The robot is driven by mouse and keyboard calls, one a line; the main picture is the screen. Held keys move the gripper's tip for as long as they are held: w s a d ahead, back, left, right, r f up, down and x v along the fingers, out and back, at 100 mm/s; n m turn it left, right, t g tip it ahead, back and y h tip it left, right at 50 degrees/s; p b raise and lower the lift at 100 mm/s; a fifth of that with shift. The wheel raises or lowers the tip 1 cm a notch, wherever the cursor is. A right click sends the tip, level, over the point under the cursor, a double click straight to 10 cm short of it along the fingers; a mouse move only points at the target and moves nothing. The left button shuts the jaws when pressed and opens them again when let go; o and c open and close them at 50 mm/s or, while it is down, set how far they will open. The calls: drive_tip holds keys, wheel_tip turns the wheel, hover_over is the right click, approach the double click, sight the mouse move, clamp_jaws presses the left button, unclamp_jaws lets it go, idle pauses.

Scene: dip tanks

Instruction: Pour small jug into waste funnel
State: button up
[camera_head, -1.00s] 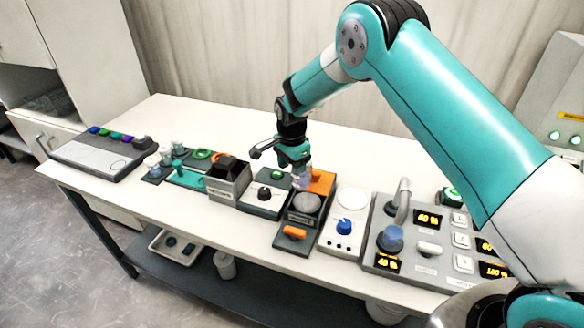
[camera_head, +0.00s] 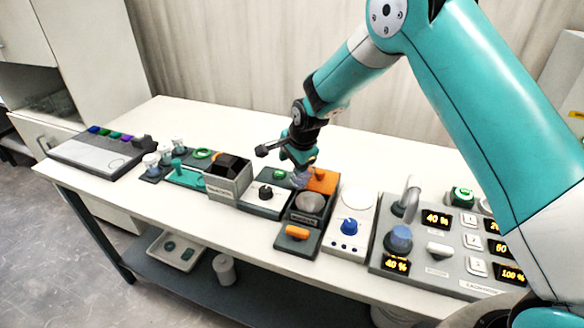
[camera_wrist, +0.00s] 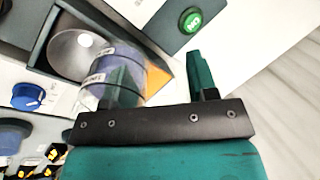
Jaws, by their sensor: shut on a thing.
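The small jug (camera_wrist: 113,75) is a clear cylinder with a blue band and pale labels. In the head view it is a small purplish shape (camera_head: 300,180), mostly hidden below my gripper (camera_head: 299,164). In the wrist view the jug lies against the left finger of my gripper (camera_wrist: 163,78), and that finger shows through it. The jug appears tilted. The waste funnel is a round grey bowl (camera_head: 311,202) in a dark housing. In the wrist view the funnel (camera_wrist: 72,48) is partly covered by the jug's end. I cannot tell whether liquid is flowing.
A blue-knob panel (camera_head: 349,227) and a tap unit with displays (camera_head: 436,217) stand to the right. A black-knob unit (camera_head: 265,192) and a dark-topped box (camera_head: 228,178) stand left. The table behind is clear.

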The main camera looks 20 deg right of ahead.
sight(312, 174)
drive_tip(key=shift+w+f+t+y+b, duration=0.1)
drive_tip(key=shift+t+y+b, duration=0.3)
drive_tip(key=shift+t+b, duration=1.05)
drive_tip(key=shift+s+d+r+t+y+b, duration=0.15)
drive_tip(key=shift+t+y+b, duration=0.3)
drive_tip(key=shift+b, duration=1.55)
drive_tip(key=shift+s+a+r+t+y+b, duration=0.15)
drive_tip(key=shift+t+b, duration=0.5)
drive_tip(key=shift+b, duration=1.3)
drive_tip(key=shift+s+d+r+t+y+b, duration=0.1)
drive_tip(key=shift+r+t+y+b, duration=0.3)
drive_tip(key=shift+b, duration=1.6)
drive_tip(key=shift+s+d+f+t+y+b, duration=0.1)
drive_tip(key=shift+s+t+y+b, duration=0.35)
drive_tip(key=shift+b, duration=1.25)
drive_tip(key=shift+w+d+f+t+b, duration=0.1)
drive_tip(key=shift+t+b, duration=0.6)
drive_tip(key=shift+b, duration=0.95)
drive_tip(key=shift+s+d+t+y+b, duration=0.1)
drive_tip(key=shift+s+t+y+b, duration=0.35)
drive_tip(key=shift+b, duration=1.25)
drive_tip(key=shift+s+d+t+y+b, duration=0.2)
drive_tip(key=shift+t+b, duration=0.6)
drive_tip(key=shift+b, duration=1.5)
drive_tip(key=shift+s+d+t+y+b, duration=0.2)
drive_tip(key=shift+t+b, duration=0.55)
drive_tip(key=shift+b, duration=1.55)
